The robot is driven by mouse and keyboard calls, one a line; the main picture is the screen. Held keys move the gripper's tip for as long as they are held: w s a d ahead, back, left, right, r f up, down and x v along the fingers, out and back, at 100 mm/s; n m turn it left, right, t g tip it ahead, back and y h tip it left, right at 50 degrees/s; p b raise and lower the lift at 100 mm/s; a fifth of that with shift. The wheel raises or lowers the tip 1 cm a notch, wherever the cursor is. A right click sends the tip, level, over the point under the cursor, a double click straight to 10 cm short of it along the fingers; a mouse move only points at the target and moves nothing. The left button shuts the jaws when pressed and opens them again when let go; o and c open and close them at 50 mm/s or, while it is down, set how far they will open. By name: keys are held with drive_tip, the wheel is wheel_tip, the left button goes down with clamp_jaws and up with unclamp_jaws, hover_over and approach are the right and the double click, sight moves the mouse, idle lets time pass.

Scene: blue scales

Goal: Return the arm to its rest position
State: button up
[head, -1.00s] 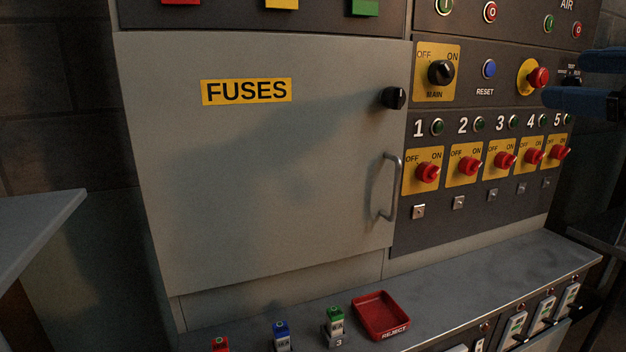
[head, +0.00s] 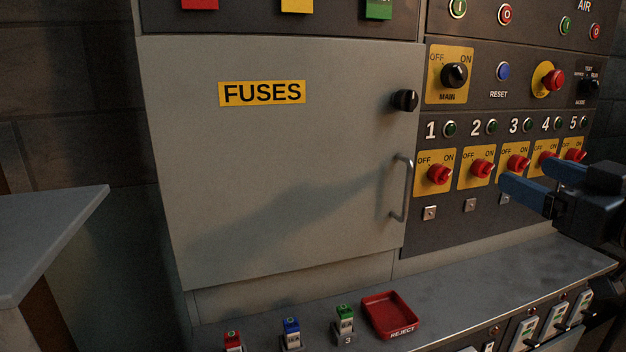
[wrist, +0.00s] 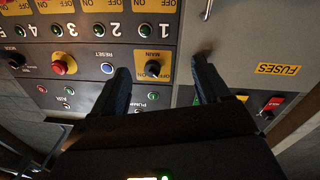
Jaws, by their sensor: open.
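My gripper (head: 527,173) has blue fingers and is at the right of the head view, in front of the lower part of the switch panel. Its fingers are apart and nothing shows between them. It covers part of the area around the row of red switches (head: 482,169). In the wrist view my gripper (wrist: 162,68) has its two dark fingers spread, with the black MAIN knob (wrist: 153,68) showing between them in the picture. I see no contact with the panel.
The grey FUSES door (head: 290,190) is closed, with a handle (head: 403,190) at its right. Below, a ledge (head: 455,280) bears a red REJECT tray (head: 388,318) and several coloured fuses (head: 345,322). A grey table (head: 45,235) stands at the left.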

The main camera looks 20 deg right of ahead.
drive_tip(key=s+a+f+m+g+h, duration=0.1)
drive_tip(key=s+a+f+m, duration=0.1)
drive_tip(key=s+a+f, duration=0.6)
drive_tip(key=s+a+f+m+g+h, duration=0.1)
drive_tip(key=a+f+m, duration=0.2)
drive_tip(key=f, duration=0.9)
drive_tip(key=s+a+f+n+y, duration=0.1)
drive_tip(key=s+a, duration=0.2)
drive_tip(key=s, duration=0.4)
drive_tip(key=s+a+f+n+g+p, duration=0.1)
drive_tip(key=s+a+f, duration=0.1)
drive_tip(key=s, duration=0.6)
drive_tip(key=s+a+f+n+y, duration=0.1)
drive_tip(key=s+a, duration=0.2)
drive_tip(key=s, duration=0.5)
drive_tip(key=shift+s+a+f+g+y, duration=0.15)
drive_tip(key=shift+a+f+g+y, duration=0.15)
